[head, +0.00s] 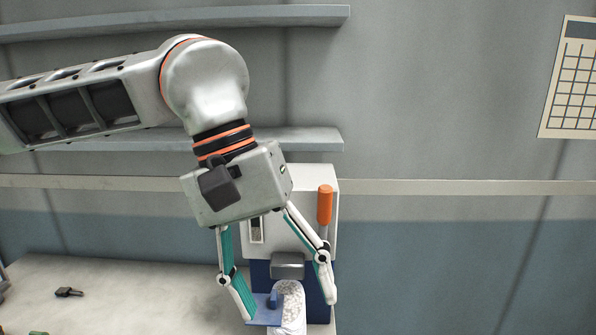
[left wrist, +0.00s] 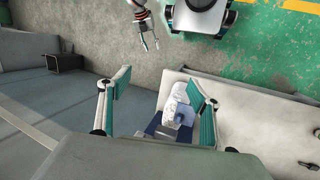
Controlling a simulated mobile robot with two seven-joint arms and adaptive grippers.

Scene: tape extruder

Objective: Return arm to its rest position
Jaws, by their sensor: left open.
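My left gripper (head: 290,308) points down in front of the tape extruder (head: 318,215) in the head view, its fingers wide apart and empty. The extruder has a pale body, an orange-handled lever (head: 325,205) and a blue base. A white bag-like object (head: 290,300) stands at its front, between the fingers from this view; I cannot tell whether they touch it. It also shows in the left wrist view (left wrist: 170,122), beside a blue part. My right gripper (left wrist: 146,38) shows small at the top there, its fingers apart and empty.
The extruder stands at the right end of a pale table (head: 130,290). A small dark object (head: 69,292) lies on the table's left part. Two wall shelves (head: 300,139) are behind my left arm. The space right of the extruder is clear.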

